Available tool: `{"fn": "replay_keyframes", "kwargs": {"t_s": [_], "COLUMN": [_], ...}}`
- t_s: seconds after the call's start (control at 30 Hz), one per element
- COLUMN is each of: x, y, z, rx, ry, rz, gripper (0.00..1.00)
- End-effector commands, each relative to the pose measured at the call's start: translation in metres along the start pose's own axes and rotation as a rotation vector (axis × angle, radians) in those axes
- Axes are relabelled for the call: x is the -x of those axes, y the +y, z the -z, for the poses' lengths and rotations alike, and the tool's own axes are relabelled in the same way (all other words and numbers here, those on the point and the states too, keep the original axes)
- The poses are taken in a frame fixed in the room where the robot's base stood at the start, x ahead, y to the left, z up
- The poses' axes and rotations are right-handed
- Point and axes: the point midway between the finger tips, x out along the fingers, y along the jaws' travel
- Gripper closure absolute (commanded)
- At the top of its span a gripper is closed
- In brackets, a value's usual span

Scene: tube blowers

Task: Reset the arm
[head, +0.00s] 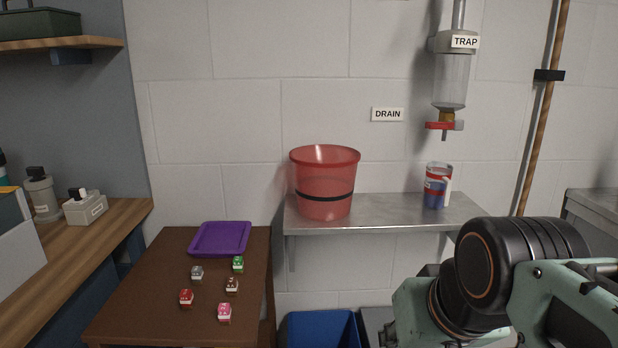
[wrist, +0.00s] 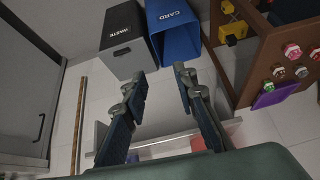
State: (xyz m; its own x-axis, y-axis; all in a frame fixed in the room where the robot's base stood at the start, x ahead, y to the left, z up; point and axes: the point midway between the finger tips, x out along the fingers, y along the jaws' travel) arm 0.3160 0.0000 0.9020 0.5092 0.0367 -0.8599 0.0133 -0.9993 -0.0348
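My gripper (wrist: 160,85) shows in the wrist view with its two fingers apart and nothing between them. The wrist view is turned, and the fingers point toward a grey bin (wrist: 124,45) and a blue bin (wrist: 175,32), which look some way off. In the head view my green and black arm is bent at the lower right, in front of the right part of the metal shelf. The gripper's fingers cannot be made out in the head view.
A red bucket (head: 325,183) and a can (head: 437,186) stand on the metal shelf (head: 385,212). A trap (head: 451,80) hangs above the can. A brown table (head: 140,308) holds a purple tray (head: 220,238) and several small coloured items. A blue bin (head: 320,330) stands below the shelf.

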Motion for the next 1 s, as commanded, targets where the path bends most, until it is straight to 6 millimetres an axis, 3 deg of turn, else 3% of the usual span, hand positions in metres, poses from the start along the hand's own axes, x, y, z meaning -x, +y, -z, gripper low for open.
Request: {"fn": "replay_keyframes", "kwargs": {"t_s": [0.03,0.1,0.13,0.47,1.0], "x": [-0.008,-0.01,0.004,0.067,0.192], "y": [0.001,0.002,0.0,-0.003,-0.008], "z": [-0.024,-0.045,-0.032,0.007,0.081], "rx": [-0.001,0.003,0.005,0.006,0.006], "ry": [-0.02,-0.048,-0.043,-0.044,-0.043], "rz": [-0.023,-0.048,-0.041,-0.037,-0.037], "gripper": [0.74,0.74,0.74,0.74,0.74]}}
